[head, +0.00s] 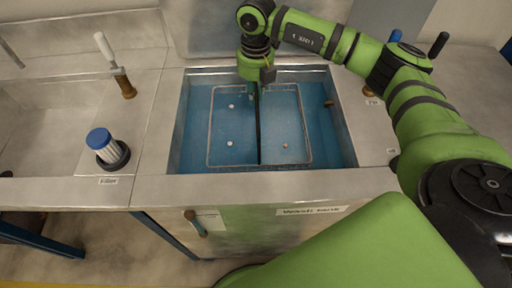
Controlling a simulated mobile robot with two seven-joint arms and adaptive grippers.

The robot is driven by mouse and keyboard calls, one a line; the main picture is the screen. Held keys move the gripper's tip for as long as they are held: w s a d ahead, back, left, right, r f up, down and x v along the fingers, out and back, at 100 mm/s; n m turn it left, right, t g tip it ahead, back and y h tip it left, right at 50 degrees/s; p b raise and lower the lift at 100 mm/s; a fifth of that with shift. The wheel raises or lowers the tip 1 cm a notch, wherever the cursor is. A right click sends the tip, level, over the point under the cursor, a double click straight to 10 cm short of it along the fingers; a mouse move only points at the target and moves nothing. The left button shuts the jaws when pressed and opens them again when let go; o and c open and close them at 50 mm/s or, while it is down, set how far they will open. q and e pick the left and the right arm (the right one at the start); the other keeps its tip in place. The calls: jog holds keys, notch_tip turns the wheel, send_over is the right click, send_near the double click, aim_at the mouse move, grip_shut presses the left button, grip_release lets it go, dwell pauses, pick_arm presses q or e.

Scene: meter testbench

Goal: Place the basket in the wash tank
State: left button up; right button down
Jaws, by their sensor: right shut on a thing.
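The wash tank (345,130) is a blue-filled rectangular basin set in a grey metal bench, with a "Wash tank" label on its front. The basket (212,128) shows as a thin rectangular wire frame inside the tank's opening, with a dark bar across its middle. Small pale dots show within it. My right gripper (257,88) points down over the basket's far middle, shut on the basket at the dark bar. Its fingertips are small and partly hidden. I cannot tell whether the basket touches the tank floor. My left gripper does not show.
A filter (108,148) with a blue cap stands on the bench left of the tank. A white-handled lever (115,65) rises behind it. Another basin (40,120) lies at the far left. A valve handle (192,217) sits on the front panel.

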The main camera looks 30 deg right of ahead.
jog(key=shift+f+p, duration=1.15)
jog(key=shift+f, duration=3.7)
jog(key=c, duration=1.2)
grip_release()
jog(key=shift+s, duration=0.1)
jog(key=shift+c, duration=0.2)
notch_tip(320, 180, up, 12)
jog(key=b, duration=0.3)
